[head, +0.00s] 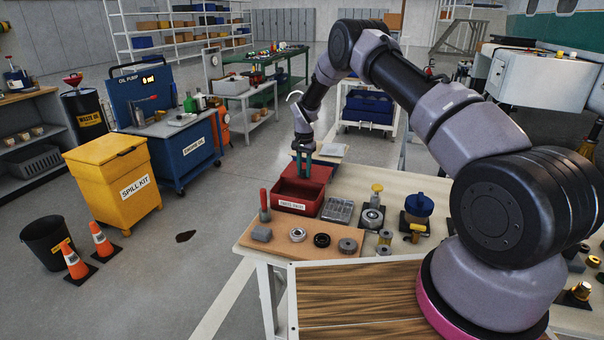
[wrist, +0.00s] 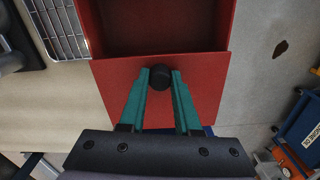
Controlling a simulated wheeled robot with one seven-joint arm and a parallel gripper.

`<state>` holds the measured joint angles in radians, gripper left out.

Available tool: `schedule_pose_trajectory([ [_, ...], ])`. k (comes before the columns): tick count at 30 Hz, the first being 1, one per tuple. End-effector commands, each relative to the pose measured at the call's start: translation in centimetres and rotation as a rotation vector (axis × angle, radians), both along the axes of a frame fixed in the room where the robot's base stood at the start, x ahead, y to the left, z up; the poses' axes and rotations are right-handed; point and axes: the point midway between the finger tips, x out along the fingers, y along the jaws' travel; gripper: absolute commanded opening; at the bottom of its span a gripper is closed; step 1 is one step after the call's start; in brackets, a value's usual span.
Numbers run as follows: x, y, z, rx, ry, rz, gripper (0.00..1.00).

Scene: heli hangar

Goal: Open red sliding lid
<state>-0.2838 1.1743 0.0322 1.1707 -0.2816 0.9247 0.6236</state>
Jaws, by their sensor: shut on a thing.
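The red box (head: 297,194) with a white front label stands near the far left edge of the workbench in the head view. Its flat red lid (wrist: 122,82) shows in the wrist view with a round black knob (wrist: 160,78) on it. The box's interior (wrist: 150,25) is visible beyond the lid's edge, so the lid is slid at least partly open. My gripper (head: 303,172), with green fingers, points down over the lid; in the wrist view its fingertips (wrist: 161,75) are shut on the knob from both sides. The fingers hide part of the lid.
A metal grid tray (head: 338,210) stands right of the box. Open floor lies left of the bench. A yellow spill kit bin (head: 115,180) stands farther left.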

Motion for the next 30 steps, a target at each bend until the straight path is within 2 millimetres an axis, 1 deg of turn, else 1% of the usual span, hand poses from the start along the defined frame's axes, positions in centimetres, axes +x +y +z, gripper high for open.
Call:
schedule_pose_trajectory([
  [4, 0.0, 0.1, 0.1, 0.001, -0.001, 0.0, 0.0],
  [5, 0.0, 0.1, 0.1, 0.001, -0.001, 0.0, 0.43],
  [6, 0.0, 0.1, 0.1, 0.001, -0.001, 0.0, 0.58],
  [7, 0.0, 0.1, 0.1, 0.001, -0.001, 0.0, 0.62],
  [15, -0.1, 0.1, 0.0, 0.0, 0.0, 0.0, 0.62],
  [19, 0.0, 0.1, 0.8, 0.0, -0.001, 0.0, 0.62],
  [23, 0.0, 0.1, 2.9, 0.001, -0.003, 0.0, 0.62],
  [30, 0.0, 0.0, 7.8, 0.001, -0.003, -0.001, 0.62],
])
